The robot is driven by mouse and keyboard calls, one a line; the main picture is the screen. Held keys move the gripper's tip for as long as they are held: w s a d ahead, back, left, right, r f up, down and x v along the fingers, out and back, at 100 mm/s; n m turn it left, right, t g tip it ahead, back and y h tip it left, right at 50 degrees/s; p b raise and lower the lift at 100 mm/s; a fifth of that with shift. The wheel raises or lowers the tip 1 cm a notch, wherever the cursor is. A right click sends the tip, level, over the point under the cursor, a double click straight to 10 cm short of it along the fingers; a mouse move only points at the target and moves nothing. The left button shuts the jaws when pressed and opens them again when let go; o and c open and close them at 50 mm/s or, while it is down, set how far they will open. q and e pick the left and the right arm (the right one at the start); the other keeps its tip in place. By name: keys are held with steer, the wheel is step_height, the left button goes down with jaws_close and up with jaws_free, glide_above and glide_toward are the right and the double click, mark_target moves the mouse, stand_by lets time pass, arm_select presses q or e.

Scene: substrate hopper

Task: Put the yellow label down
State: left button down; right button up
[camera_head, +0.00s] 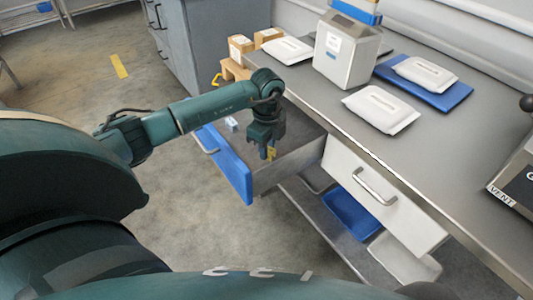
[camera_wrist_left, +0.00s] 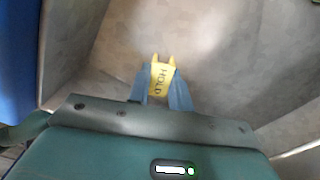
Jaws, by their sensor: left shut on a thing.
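The yellow label (camera_head: 271,153) is in my left gripper (camera_head: 267,148), which points down over the open blue-fronted drawer (camera_head: 236,168) in the head view. In the left wrist view the label (camera_wrist_left: 161,79) reads "HOLD" and sits between the two blue fingers of the gripper (camera_wrist_left: 162,88), which is shut on it. The grey drawer floor is beyond the label; I cannot tell whether the label touches it. My right gripper is not in view.
A small blue-and-white item (camera_head: 231,124) lies in the drawer's far part. The counter (camera_head: 330,119) holds white packets, a white hopper (camera_head: 346,49) and a blue tray (camera_head: 456,98). A closed white drawer (camera_head: 385,197) is to the right, with bins below.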

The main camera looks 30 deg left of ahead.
arm_select(q)
step_height(320, 180, down, 3)
steer(key=shift+r, duration=0.2)
steer(key=shift+f, duration=0.15)
steer(key=c, duration=1.3)
jaws_free()
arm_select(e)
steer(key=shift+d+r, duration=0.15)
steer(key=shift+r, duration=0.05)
arm_select(q)
step_height(320, 180, up, 12)
steer(key=shift+f+p, duration=0.15)
steer(key=shift+p, duration=0.4)
steer(key=shift+r, duration=0.35)
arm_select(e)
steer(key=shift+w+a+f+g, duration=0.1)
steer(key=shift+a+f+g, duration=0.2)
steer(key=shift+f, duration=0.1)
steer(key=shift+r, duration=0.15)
